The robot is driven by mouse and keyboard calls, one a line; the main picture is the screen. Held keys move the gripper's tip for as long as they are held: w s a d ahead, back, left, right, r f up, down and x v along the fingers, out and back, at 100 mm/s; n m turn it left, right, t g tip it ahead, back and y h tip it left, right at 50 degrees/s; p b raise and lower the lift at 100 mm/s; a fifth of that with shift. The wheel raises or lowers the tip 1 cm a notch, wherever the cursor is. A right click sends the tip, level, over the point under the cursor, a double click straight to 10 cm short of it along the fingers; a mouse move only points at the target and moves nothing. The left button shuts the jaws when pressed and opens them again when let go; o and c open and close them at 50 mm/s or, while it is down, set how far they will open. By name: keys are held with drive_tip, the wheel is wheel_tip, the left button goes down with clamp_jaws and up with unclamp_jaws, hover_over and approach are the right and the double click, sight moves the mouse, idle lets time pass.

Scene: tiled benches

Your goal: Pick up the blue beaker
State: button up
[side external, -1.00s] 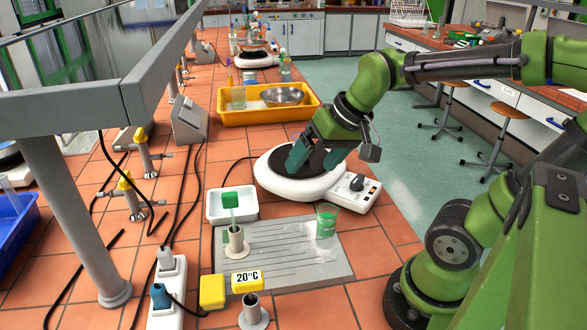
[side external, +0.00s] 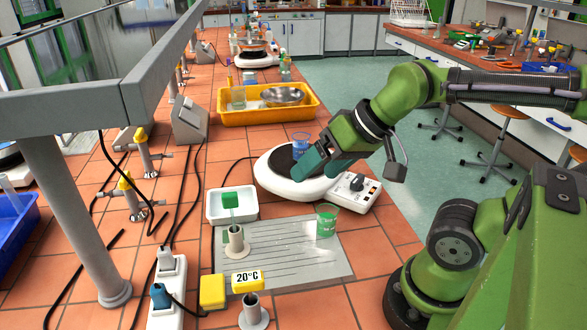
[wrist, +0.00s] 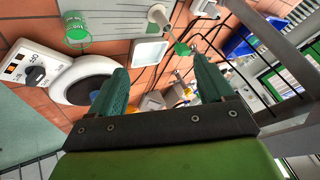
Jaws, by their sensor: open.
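The blue beaker (side external: 301,143) shows in the side view at the far edge of the hot plate's dark top, partly behind my gripper. I cannot tell whether it stands on the plate or just past it. My gripper (side external: 304,163) is open and empty, tilted over the hot plate, on the camera side of the beaker. In the wrist view my gripper's two green fingers (wrist: 160,80) are apart with nothing held between them.
The white hot plate (side external: 268,181) has its knob box at right. A green beaker (side external: 326,221) stands on the grooved metal board (side external: 290,262). A white tray (side external: 212,207) lies left, a yellow tray (side external: 227,119) behind. Cables and taps crowd the left.

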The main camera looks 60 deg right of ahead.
drive_tip(key=m+g+h, duration=0.2)
drive_tip(key=m+g, duration=0.2)
drive_tip(key=m, duration=2)
approach(299, 146)
wheel_tip(299, 146, up, 3)
drive_tip(key=s+d, duration=0.2)
drive_tip(key=w+d+r+m, duration=0.1)
drive_tip(key=w+m, duration=0.1)
drive_tip(key=m, duration=0.5)
drive_tip(key=x, duration=1)
drive_tip(key=shift+a+f, duration=0.1)
drive_tip(key=shift+f, duration=0.2)
drive_tip(key=shift+a+x, duration=0.15)
drive_tip(key=shift+x, duration=1.2)
drive_tip(key=shift+a+x, duration=0.1)
drive_tip(key=shift+x, duration=1.2)
drive_tip(key=c, duration=1.1)
